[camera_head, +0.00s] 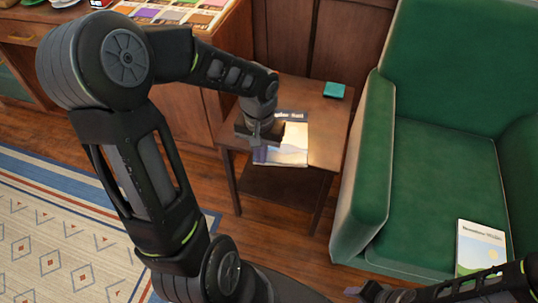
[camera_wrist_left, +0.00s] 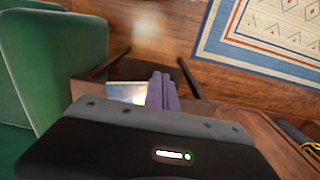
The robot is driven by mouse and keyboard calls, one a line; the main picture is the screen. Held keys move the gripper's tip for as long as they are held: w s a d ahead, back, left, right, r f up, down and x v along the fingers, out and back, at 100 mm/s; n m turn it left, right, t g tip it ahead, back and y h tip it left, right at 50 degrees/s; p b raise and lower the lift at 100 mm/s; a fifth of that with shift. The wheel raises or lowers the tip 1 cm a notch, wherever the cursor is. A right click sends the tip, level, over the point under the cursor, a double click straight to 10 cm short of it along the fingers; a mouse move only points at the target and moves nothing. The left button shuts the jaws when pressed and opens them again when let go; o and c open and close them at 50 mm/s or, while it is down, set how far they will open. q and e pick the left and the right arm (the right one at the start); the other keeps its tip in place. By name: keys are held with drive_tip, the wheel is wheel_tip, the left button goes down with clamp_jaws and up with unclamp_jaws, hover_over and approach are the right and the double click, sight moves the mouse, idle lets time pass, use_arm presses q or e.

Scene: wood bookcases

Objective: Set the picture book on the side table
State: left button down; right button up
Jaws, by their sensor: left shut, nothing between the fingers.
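A thin book (camera_head: 290,148) with a pale landscape cover and a dark title band lies flat on the wooden side table (camera_head: 328,130). My left gripper (camera_head: 257,140) is over the book's left part and hides some of it. Its fingers (camera_wrist_left: 162,90) are shut together with nothing between them, and part of the book's cover (camera_wrist_left: 128,93) shows beside them in the left wrist view. I cannot tell whether they touch it. Another book (camera_head: 481,248) with a landscape cover lies on the green armchair seat. My right gripper (camera_head: 362,291) is low at the bottom right, its jaws unclear.
A small teal box (camera_head: 334,90) sits at the table's back right. The green armchair (camera_head: 437,160) stands close on the right of the table. A wooden cabinet (camera_head: 205,80) with colourful books on top is on the left. A patterned rug (camera_head: 55,235) covers the floor.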

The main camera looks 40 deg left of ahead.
use_arm(q)
drive_tip(key=shift+s, duration=0.15)
drive_tip(key=shift+f, duration=0.1)
wheel_tip(320, 180, down, 10)
drive_tip(key=f+b, duration=0.1)
drive_tip(key=b, duration=0.1)
drive_tip(key=shift+w+a+r, duration=0.2)
drive_tip(key=shift+w, duration=0.45)
drive_tip(key=shift+w+a+r, duration=0.2)
drive_tip(key=shift+w+a, duration=0.05)
drive_tip(key=shift+w, duration=0.35)
drive_tip(key=shift+w+a+r, duration=0.2)
drive_tip(key=shift+w, duration=0.45)
